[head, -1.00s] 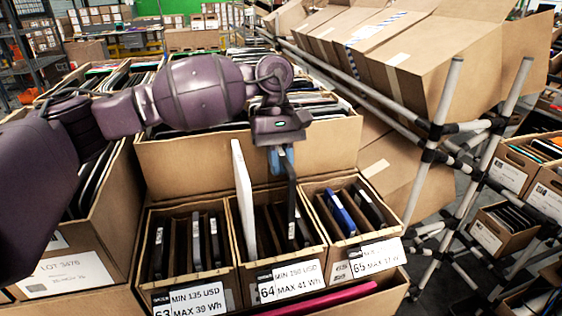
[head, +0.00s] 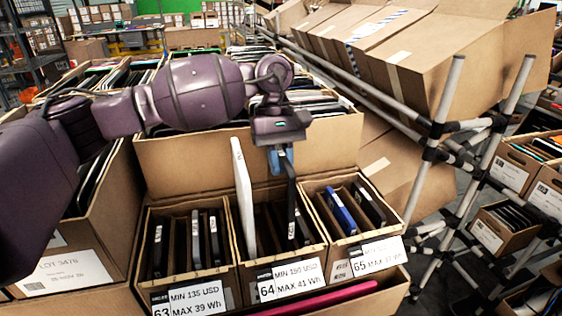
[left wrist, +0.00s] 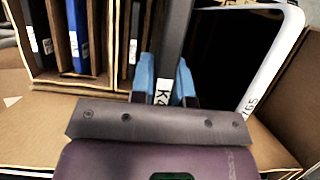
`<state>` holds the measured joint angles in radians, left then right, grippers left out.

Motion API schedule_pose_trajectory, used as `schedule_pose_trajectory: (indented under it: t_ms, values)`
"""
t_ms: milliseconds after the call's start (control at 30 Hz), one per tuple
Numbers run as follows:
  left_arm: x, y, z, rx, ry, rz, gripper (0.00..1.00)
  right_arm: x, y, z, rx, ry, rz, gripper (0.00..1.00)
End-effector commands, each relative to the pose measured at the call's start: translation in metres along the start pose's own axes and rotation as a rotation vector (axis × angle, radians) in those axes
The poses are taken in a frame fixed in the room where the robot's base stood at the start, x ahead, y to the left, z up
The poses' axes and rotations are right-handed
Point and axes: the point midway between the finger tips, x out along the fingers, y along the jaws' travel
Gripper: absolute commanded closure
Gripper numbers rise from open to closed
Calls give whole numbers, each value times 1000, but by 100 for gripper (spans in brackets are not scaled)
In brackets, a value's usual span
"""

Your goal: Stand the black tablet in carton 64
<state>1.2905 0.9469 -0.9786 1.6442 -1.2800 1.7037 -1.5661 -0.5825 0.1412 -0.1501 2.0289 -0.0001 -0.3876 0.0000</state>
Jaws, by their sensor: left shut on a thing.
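My left gripper (head: 281,160) is shut on the upper end of the black tablet (head: 292,200). The tablet is upright, with its lower part inside carton 64 (head: 290,280), right of the carton's middle. Its bottom edge is hidden, so I cannot tell if it touches the floor. In the left wrist view the blue fingers of the gripper (left wrist: 164,88) are on either side of the tablet (left wrist: 174,35), which has a white label. A tall white tablet (head: 243,195) stands in the left part of carton 64. My right gripper is not in view.
Carton 63 (head: 188,300) with several dark devices is on the left. Carton 65 (head: 375,258) with a blue device (head: 340,212) is on the right. A larger carton (head: 180,165) stands behind. A pink item (head: 325,298) lies in front.

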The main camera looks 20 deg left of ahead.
Motion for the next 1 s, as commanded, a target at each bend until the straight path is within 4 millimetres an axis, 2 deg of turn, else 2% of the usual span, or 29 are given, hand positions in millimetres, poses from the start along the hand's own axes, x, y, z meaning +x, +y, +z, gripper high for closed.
schedule_pose_trajectory:
  t_ms: [33, 200, 600, 767, 1000]
  values:
    - [-1, 0, 0, 1, 1, 2, 81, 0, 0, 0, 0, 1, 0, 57]
    - [-1, 0, 0, 1, 1, 1, 55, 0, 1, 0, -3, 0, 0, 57]
    - [-2, 0, 0, 0, 0, 0, 54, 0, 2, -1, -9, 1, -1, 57]
    - [-25, 0, 0, 0, 1, 1, 54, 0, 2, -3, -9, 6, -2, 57]
    - [-70, 1, -1, -1, 1, 3, 54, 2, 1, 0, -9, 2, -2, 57]
